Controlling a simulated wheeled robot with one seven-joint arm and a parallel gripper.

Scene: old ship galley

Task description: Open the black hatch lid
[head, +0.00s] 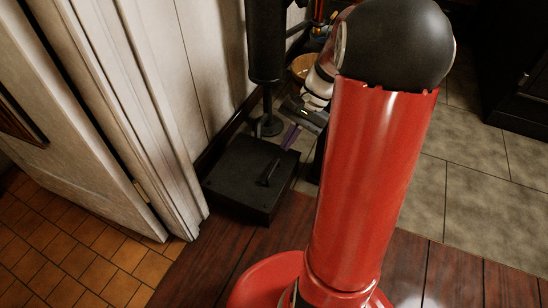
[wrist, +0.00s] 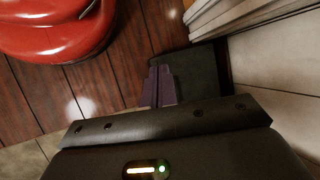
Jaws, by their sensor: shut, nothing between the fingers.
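The black hatch lid (head: 237,165) lies flat on a low, square black box on the floor against the panelled wall. A thin black handle (head: 269,172) stands up near the right part of its top. My gripper (head: 287,140), with purple fingers, is at the far right edge of the lid, apart from the handle in the picture. In the wrist view my gripper (wrist: 159,72) is shut and empty, pointing toward the dark lid (wrist: 197,72). The handle is not clear there, and I cannot tell whether the fingertips touch the lid.
A white door (head: 75,110) and its frame stand at the left. A black post (head: 266,45) on a round foot stands behind the hatch. A dark cabinet (head: 520,75) stands at the far right. Wooden planks (head: 215,262) in front of the hatch are clear.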

